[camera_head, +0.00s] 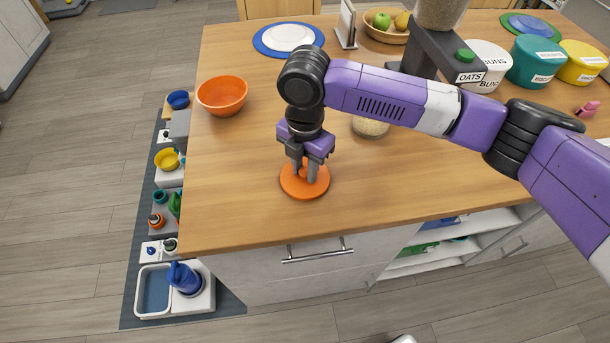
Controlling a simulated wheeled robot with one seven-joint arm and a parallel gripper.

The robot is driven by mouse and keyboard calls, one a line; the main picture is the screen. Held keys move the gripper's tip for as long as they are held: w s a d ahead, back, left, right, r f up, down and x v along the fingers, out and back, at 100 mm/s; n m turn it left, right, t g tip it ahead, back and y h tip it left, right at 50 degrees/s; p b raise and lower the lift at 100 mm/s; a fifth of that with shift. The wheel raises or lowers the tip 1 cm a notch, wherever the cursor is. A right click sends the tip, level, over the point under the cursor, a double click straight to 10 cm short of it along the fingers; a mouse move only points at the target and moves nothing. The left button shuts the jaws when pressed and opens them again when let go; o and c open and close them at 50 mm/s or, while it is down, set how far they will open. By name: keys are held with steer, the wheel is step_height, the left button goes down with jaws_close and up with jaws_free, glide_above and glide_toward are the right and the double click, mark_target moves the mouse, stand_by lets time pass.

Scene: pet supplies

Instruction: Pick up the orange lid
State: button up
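The orange lid (290,187) is a flat round disc lying on the wooden counter near its front edge. It has a small knob in the middle. My gripper (306,177) points straight down over the lid, with its grey fingertips at the knob. The fingers stand on either side of the knob, which shows partly between them. I cannot tell whether they press on it. The purple gripper body hides the far part of the lid.
An orange bowl (222,94) stands at the counter's left edge. A glass jar of grain (370,127) stands behind my arm. A dispenser (440,50), labelled canisters (533,62) and a fruit bowl (385,32) stand farther back. The counter around the lid is clear.

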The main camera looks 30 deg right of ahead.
jaws_close()
